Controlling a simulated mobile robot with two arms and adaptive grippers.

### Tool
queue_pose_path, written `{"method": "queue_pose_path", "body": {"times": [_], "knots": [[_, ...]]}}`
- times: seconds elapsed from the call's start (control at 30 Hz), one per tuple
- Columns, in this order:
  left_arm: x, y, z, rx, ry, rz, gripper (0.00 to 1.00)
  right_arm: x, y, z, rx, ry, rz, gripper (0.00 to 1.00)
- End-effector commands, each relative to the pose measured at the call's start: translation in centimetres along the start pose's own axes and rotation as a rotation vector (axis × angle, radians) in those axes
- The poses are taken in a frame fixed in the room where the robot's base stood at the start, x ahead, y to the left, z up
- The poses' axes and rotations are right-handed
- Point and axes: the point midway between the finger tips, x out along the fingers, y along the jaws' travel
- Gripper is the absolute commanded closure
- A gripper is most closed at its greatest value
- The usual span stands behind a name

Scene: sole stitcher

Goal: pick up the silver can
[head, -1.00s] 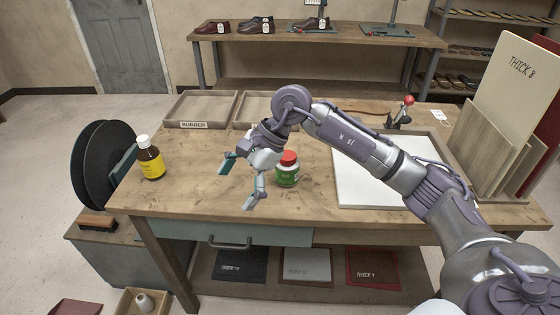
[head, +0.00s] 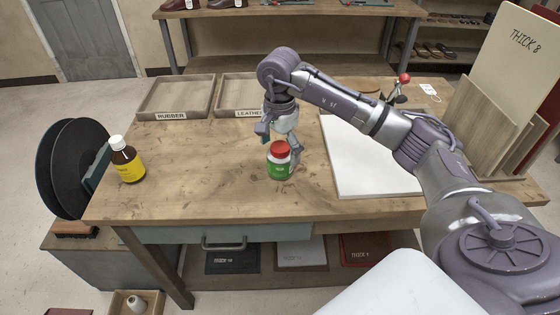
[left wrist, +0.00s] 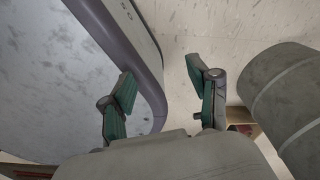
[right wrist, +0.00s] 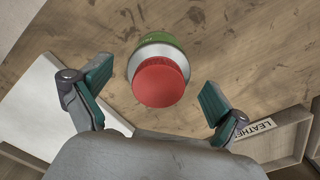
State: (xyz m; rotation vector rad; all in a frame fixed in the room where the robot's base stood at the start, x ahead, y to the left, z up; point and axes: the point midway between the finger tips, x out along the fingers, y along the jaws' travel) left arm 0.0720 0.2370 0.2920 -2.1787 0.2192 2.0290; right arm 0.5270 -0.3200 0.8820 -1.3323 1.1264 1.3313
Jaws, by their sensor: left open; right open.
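The silver can (head: 280,165) has a red lid and a green label and stands upright on the wooden table. My right gripper (head: 280,144) is open right behind and above it, fingers pointing down. In the right wrist view the can (right wrist: 158,74) is seen lid-first, beyond and between the spread fingers of that gripper (right wrist: 155,92). I cannot tell whether a finger touches it. My left gripper (left wrist: 162,80) is open and empty in the left wrist view, above the floor, and is not in the head view.
A brown bottle with a yellow label (head: 127,163) stands at the table's left. A white board (head: 365,165) lies to the can's right. Trays labelled RUBBER (head: 158,112) and LEATHER (head: 226,106) are behind. Upright boards (head: 485,125) stand at the right. Bare table lies between bottle and can.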

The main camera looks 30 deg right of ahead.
Motion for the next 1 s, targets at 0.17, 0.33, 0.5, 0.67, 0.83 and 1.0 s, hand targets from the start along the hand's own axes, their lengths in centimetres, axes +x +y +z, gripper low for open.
{"method": "queue_pose_path", "body": {"times": [0.17,0.33,0.5,0.67,0.83,1.0], "knots": [[-0.5,-0.3,-2.4,0.001,0.037,-0.004,0.39,2.2,0.2,0.0,0.001,-0.002,0.005,0.03],[-0.7,-0.3,-2.5,0.001,0.038,-0.004,0.39,4.6,0.1,-0.1,0.001,-0.002,0.002,0.03],[-0.7,-0.2,-1.7,0.002,0.026,-0.002,0.39,5.2,0.1,-0.1,0.0,-0.001,-0.001,0.03],[-0.6,-0.1,-1.1,0.002,0.017,-0.001,0.39,5.2,0.1,-0.1,0.0,-0.001,-0.001,0.06],[-0.6,-0.1,-1.1,0.002,0.016,-0.001,0.39,5.1,0.1,-0.1,0.0,-0.001,0.0,0.34],[-0.6,-0.1,-1.1,0.002,0.017,-0.001,0.39,5.1,0.1,-0.1,0.0,-0.001,0.0,0.62]]}}
